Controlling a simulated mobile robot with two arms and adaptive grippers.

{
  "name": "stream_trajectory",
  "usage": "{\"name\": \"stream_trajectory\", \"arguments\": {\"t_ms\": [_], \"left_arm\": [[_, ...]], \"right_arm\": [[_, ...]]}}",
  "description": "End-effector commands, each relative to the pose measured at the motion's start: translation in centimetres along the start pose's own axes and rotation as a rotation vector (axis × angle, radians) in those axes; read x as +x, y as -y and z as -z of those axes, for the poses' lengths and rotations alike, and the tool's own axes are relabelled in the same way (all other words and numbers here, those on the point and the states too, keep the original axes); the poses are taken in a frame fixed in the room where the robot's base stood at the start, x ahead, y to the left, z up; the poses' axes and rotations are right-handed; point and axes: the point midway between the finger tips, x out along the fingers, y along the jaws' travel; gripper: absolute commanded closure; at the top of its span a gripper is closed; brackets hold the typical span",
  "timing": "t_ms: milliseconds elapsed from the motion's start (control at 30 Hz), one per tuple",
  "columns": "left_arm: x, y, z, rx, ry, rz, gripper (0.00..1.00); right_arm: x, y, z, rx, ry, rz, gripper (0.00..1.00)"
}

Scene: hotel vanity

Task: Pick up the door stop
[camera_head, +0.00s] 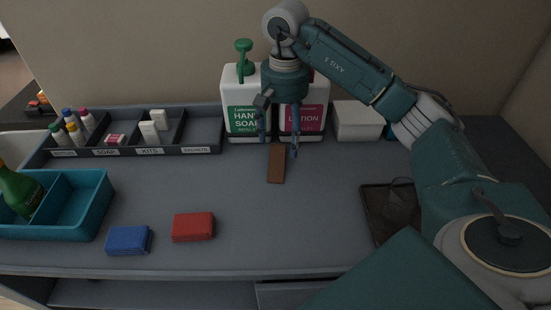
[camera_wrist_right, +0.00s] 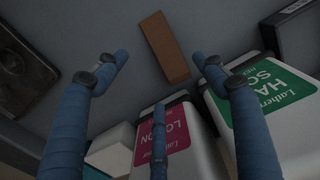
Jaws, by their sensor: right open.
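The door stop appears to be the brown wooden piece (camera_head: 276,164) lying flat on the grey counter in front of the soap and lotion bottles. It also shows in the right wrist view (camera_wrist_right: 165,47), beyond the fingertips. My right gripper (camera_head: 279,148) hangs pointing down just above its far end, with its blue fingers spread. In the right wrist view the open fingers (camera_wrist_right: 158,70) have nothing between them. Whether a fingertip touches the wood cannot be told. My left gripper is not in view.
The hand soap bottle (camera_head: 242,97) and lotion bottle (camera_head: 314,104) stand close behind the gripper. A labelled organizer (camera_head: 202,150), teal bin (camera_head: 88,222), blue block (camera_head: 128,240), red block (camera_head: 193,227), white box (camera_head: 357,122) and dark tray (camera_head: 376,217) surround it. The middle front counter is clear.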

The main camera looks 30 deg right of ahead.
Motion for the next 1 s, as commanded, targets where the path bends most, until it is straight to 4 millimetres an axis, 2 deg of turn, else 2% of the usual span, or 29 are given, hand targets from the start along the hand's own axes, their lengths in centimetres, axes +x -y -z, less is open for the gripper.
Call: {"name": "stream_trajectory", "arguments": {"t_ms": [100,233,467,600,900,1000], "left_arm": [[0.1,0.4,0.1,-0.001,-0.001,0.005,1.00],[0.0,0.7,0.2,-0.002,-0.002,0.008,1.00],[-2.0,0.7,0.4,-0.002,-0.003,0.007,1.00],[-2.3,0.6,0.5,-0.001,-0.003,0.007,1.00],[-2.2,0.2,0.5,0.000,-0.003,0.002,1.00],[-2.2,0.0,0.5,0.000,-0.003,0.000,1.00]], "right_arm": [[1.8,0.1,-0.1,-0.001,0.002,0.000,0.30],[2.5,0.1,0.0,0.000,0.001,0.001,0.30],[5.2,0.6,0.0,0.000,0.005,0.000,0.30],[7.1,0.6,0.1,0.001,0.002,0.001,0.30],[7.7,0.6,0.2,0.001,-0.001,0.003,0.30],[7.7,0.6,0.2,0.001,-0.001,0.003,0.50]]}}
